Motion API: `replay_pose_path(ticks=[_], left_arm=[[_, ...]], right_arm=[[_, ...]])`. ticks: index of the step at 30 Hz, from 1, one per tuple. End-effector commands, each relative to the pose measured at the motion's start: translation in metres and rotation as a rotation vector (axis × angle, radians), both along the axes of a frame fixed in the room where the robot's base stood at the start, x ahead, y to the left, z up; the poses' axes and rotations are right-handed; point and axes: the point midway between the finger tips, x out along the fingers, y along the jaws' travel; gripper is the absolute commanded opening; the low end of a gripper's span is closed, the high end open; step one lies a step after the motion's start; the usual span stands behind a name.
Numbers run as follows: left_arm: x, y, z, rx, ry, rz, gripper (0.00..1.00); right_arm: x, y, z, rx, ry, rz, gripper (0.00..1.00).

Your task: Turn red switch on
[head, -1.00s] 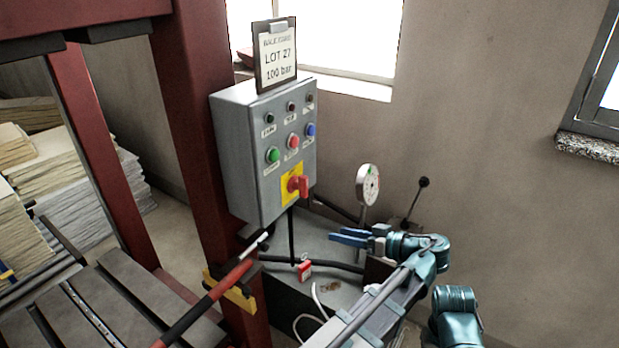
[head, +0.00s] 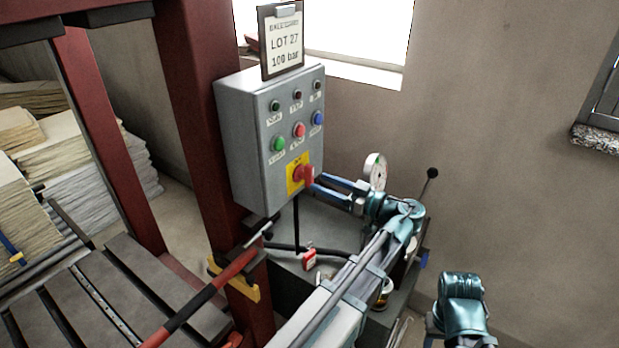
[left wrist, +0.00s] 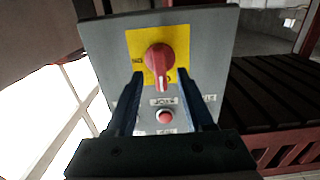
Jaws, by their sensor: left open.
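The red switch (head: 303,175) is a rotary knob on a yellow plate (head: 292,186), low on the front of the grey control box (head: 245,150). In the left wrist view the red switch (left wrist: 159,58) is near the middle, with its pale-marked handle pointing down in the picture. My left gripper (head: 318,184) is just right of the switch in the head view, fingers toward it. In the wrist view my left gripper (left wrist: 157,74) is open, one finger on each side of the handle's line. Contact cannot be told. My right gripper is not visible.
The box also carries a green button (head: 278,144), a red button (head: 299,130) and a blue button (head: 317,118). A clipboard (head: 282,42) stands on top. A round gauge (head: 375,172) and a black-knobbed lever (head: 430,175) are close to my left gripper. A red frame post (head: 195,110) stands left.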

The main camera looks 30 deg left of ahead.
Motion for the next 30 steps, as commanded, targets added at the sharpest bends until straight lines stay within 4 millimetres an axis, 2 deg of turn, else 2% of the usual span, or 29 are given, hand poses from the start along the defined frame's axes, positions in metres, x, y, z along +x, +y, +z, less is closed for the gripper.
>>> replay_pose_path(ticks=[3,9,22,23,30], left_arm=[[0.001,0.022,0.000,0.000,0.000,0.002,0.53],[0.004,0.044,0.000,0.000,0.000,0.001,0.53],[0.005,0.052,0.000,-0.001,0.000,-0.002,0.53],[0.005,0.052,0.000,-0.001,0.000,-0.001,0.51],[0.005,0.052,0.000,-0.001,0.000,-0.001,0.07]], right_arm=[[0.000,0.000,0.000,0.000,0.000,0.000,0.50],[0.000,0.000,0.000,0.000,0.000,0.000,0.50],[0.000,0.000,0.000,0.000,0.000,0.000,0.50],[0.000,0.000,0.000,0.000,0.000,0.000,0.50],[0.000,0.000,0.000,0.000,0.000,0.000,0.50]])
